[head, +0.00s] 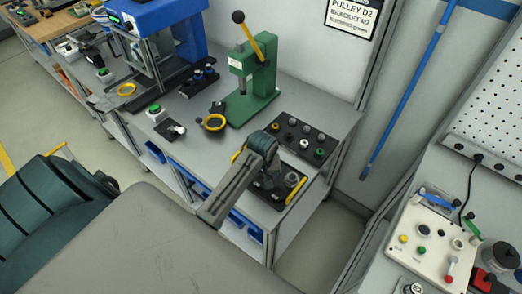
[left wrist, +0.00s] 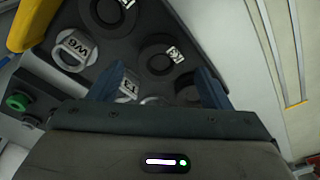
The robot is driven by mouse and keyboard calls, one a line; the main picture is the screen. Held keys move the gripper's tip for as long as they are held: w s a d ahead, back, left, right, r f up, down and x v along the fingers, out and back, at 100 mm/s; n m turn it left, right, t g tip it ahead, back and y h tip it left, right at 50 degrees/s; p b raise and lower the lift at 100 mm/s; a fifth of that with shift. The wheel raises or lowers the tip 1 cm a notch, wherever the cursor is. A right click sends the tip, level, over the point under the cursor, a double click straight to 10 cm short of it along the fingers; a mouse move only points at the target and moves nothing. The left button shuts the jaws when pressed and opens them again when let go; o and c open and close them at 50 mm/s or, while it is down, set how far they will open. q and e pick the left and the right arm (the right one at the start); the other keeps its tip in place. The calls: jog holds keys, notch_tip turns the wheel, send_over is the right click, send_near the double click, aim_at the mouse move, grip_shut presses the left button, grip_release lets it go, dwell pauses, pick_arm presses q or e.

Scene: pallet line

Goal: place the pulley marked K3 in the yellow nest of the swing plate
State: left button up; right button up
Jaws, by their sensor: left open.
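In the left wrist view, a dark tray (left wrist: 120,38) holds several dark round pulleys with white tags. The pulley whose tag seems to read K3 (left wrist: 160,62) lies just beyond my open left gripper (left wrist: 163,85), roughly in line with the gap between its fingers. A pulley marked W6 (left wrist: 74,50) is to the left. A tag like T3 shows near the left finger, partly hidden. In the head view, my left gripper (head: 266,182) is over the tray, which has yellow edges (head: 296,190).
A dark plate with several round parts (head: 301,138) lies beside my gripper.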

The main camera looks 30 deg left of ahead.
aim_at(261, 182)
pick_arm(q)
jog(key=shift+w+a+f+p, duration=0.1)
jog(key=shift+f+p, duration=0.05)
jog(key=shift+f, duration=0.6)
jog(key=shift+w+a+f+p, duration=0.1)
jog(key=shift+f+p, duration=0.05)
jog(key=shift+f, duration=0.55)
jog(key=c, duration=1.2)
jog(key=shift+r, duration=0.15)
